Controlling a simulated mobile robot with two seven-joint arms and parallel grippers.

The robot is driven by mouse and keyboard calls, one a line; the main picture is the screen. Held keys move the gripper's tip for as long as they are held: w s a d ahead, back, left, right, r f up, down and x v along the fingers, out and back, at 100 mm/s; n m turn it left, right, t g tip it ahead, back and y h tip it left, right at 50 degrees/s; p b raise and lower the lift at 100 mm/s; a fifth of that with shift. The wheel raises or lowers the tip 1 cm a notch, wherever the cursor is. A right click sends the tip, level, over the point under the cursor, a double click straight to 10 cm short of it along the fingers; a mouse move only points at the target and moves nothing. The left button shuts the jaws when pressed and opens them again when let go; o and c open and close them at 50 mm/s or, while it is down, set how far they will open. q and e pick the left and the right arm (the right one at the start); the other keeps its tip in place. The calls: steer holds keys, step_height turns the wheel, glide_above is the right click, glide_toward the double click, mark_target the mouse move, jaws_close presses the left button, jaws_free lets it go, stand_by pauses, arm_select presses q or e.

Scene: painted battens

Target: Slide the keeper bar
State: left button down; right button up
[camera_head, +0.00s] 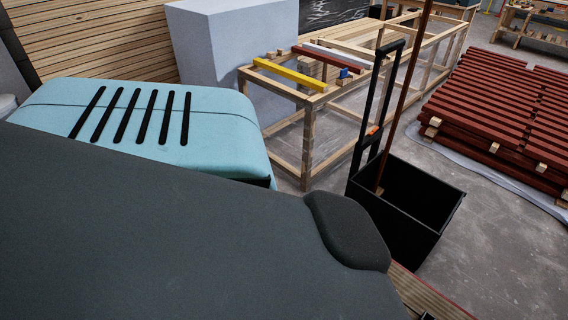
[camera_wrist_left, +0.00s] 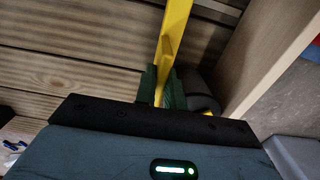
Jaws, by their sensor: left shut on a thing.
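A yellow bar (camera_wrist_left: 174,35) runs up and away from my left gripper (camera_wrist_left: 160,88) in the left wrist view. The green fingers are shut on its near end. I cannot tell whether this bar is the keeper bar, and its far end is out of the picture. In the head view the left gripper does not show; a large dark grey shape fills the lower left and hides what lies behind it. My right gripper is in neither view.
A yellow batten (camera_head: 290,74), a dark red one (camera_head: 328,57) and a white one (camera_head: 338,51) lie on a wooden frame bench (camera_head: 310,125). A black bin (camera_head: 408,200) holds a long pole. Red slats (camera_head: 505,110) are stacked at right. Floor is clear at lower right.

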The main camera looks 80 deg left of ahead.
arm_select(q)
steer(key=shift+s+a, duration=0.1)
steer(key=shift+a, duration=0.1)
steer(key=c, duration=1.5)
jaws_free()
steer(key=shift+d, duration=0.1)
steer(key=shift+r+p, duration=0.85)
steer(key=r+p, duration=0.4)
steer(key=r, duration=0.1)
steer(key=shift+w+p, duration=0.2)
steer(key=shift+p, duration=0.15)
steer(key=shift+s+r+p, duration=0.1)
steer(key=shift+r+p, duration=0.45)
steer(key=shift+r, duration=0.05)
steer(key=shift+s+f, duration=0.1)
